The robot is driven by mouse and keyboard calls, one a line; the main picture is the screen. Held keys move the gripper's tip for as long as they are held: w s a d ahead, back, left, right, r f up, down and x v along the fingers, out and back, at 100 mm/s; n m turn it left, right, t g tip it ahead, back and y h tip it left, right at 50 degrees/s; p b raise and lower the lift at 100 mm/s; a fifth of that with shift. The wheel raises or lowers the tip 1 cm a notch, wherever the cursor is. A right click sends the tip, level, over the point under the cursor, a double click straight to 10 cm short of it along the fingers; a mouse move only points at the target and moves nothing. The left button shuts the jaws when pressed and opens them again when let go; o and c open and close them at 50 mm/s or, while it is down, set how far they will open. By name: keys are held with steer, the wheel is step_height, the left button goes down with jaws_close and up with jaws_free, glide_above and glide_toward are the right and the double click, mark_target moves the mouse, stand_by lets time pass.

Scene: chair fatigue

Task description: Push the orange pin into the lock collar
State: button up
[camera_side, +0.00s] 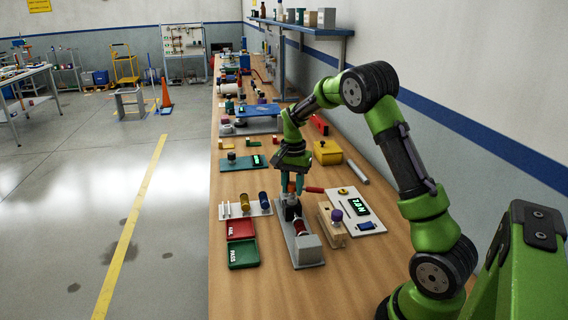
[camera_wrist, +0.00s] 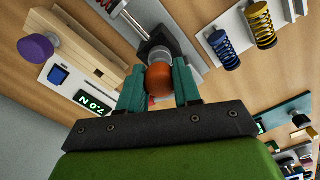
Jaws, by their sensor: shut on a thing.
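The orange pin (camera_wrist: 159,79) shows in the wrist view as a round orange head between my fingertips. My gripper (camera_wrist: 160,88) is shut on it with its two teal fingers. Just beyond the pin is a dark block (camera_wrist: 152,50), which looks like the lock collar, on a grey fixture plate. How far the pin sits in the collar is hidden by its head and my fingers. In the side view my gripper (camera_side: 292,184) points down over the dark block (camera_side: 291,208) at the far end of the fixture plate (camera_side: 288,237).
A wooden block with a purple knob (camera_side: 336,215) and a white panel with a green display (camera_side: 359,207) stand right of the fixture. Red (camera_side: 241,229) and green (camera_side: 243,253) trays and a white rack with coloured springs (camera_side: 244,202) are left. A red-orange handle (camera_side: 314,190) lies close right of my fingers.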

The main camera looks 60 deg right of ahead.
steer(key=shift+f, duration=0.4)
steer(key=o, duration=1.1)
steer(key=shift+c, duration=0.2)
steer(key=shift+r, duration=0.1)
step_height(320, 180, up, 17)
